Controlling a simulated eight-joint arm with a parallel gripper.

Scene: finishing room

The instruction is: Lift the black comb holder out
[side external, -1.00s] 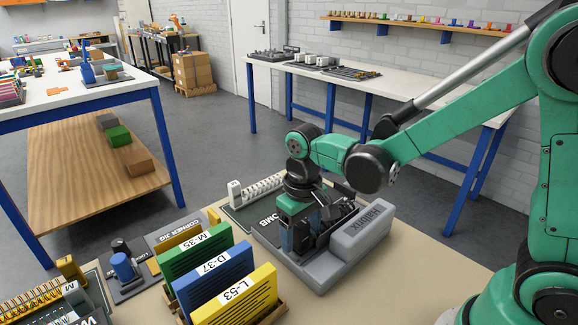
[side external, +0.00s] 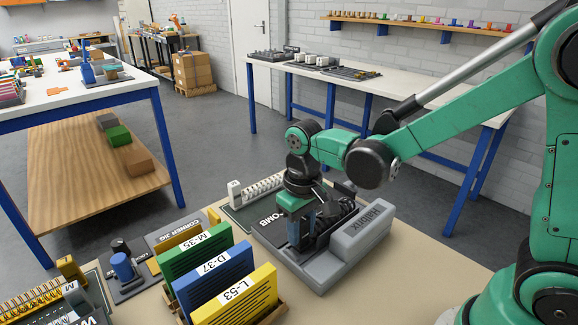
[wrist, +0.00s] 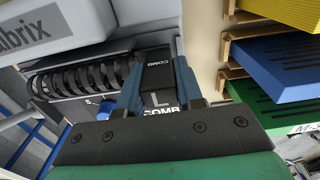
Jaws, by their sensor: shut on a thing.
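The black comb holder (wrist: 158,70), a dark block marked COMB, sits between the two blue fingers of my gripper (wrist: 157,84) in the wrist view. The fingers are shut on its sides. A black ribbed comb (wrist: 85,78) extends to the left of it. In the side view my gripper (side external: 302,236) points down over the grey binding machine (side external: 322,275), left of its raised Fabrix block (side external: 362,232). There the holder is mostly hidden behind the fingers, and I cannot tell whether it is clear of the machine.
Green, blue and yellow labelled binders (side external: 222,290) stand upright close to the left of the machine. A tray with a white comb (side external: 262,188) lies behind it. A corner jig (side external: 175,238) is farther left. The beige table is bare to the right front.

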